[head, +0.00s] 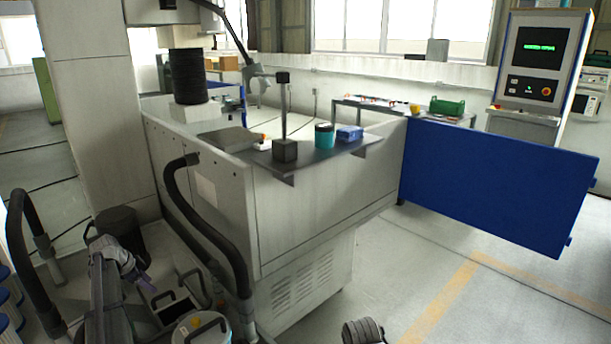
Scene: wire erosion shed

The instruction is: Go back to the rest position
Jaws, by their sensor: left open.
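My left gripper (138,273) shows at the lower left, at the end of my left arm. It is open, and I see nothing held in it. It is low beside the machine, apart from the shelf and the things on it. My right gripper does not show. A dark rounded part at the bottom edge, right of the middle, may belong to my right arm.
The wire erosion machine's tank (300,210) fills the middle. Its shelf (318,160) carries a dark post on a block (285,150), a teal cup (324,136) and a blue box (349,133). A blue door (490,180) stands open at the right. Floor before it is clear.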

